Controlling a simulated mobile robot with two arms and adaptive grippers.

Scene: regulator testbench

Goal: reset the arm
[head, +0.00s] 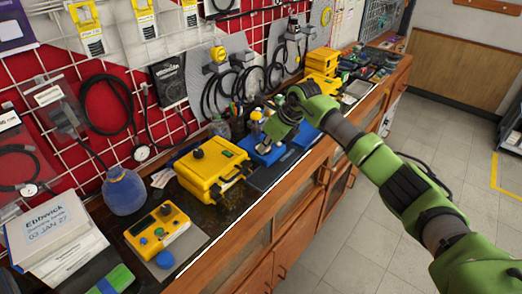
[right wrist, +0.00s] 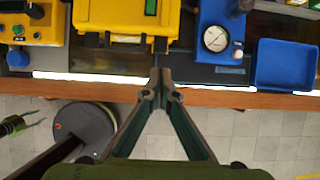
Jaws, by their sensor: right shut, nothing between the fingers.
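My right arm reaches in from the right in the head view. Its green gripper (head: 272,124) is over the bench's front part, near the blue regulator stand. In the right wrist view its two fingers (right wrist: 160,85) meet at the tips, shut and empty, over the bench's front edge. They are apart from the yellow case (right wrist: 125,22) and the blue stand with a round gauge (right wrist: 216,35). My left gripper (right wrist: 28,122) shows small at the left of the right wrist view, over the floor, its fingers apart. It is not in the head view.
The bench (head: 222,235) holds a yellow tester (head: 158,236), the yellow case (head: 212,168), a blue tray (right wrist: 287,65) and a blue round container (head: 125,192). A wall grid with hanging hoses and gauges stands behind. The floor (head: 345,240) in front is clear.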

